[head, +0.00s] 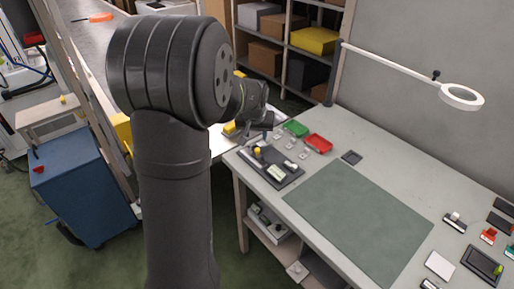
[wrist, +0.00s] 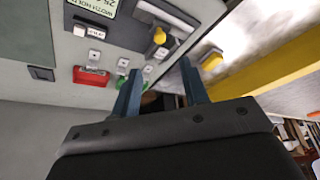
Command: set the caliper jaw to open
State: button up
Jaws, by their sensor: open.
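A dark board (head: 283,180) on the near left part of the bench carries what looks like the caliper fixture. In the wrist view its grey plate (wrist: 118,38) shows a pale readout (wrist: 97,6), partly cut off by the frame, and a yellow knob (wrist: 160,36) beside a light bar (wrist: 168,14). I cannot make out the jaw's setting. My gripper (wrist: 160,67) is open and empty, its two blue-grey fingers apart. It hangs above the bench's left end, beyond the board in the head view, with the knob ahead of its fingertips.
A green tray (head: 296,128) and a red tray (head: 319,143) sit beyond the board. A green mat (head: 358,215) covers the bench middle and is clear. A ring lamp (head: 462,97) reaches over the bench. A yellow rail (wrist: 290,62) runs close at the gripper's right.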

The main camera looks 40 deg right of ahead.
aim_at(257, 150)
jog(key=x, duration=1)
jog(key=shift+w+d+f, duration=0.1)
jog(key=shift+d+f, duration=0.05)
jog(key=shift+f, duration=0.25)
grip_shut()
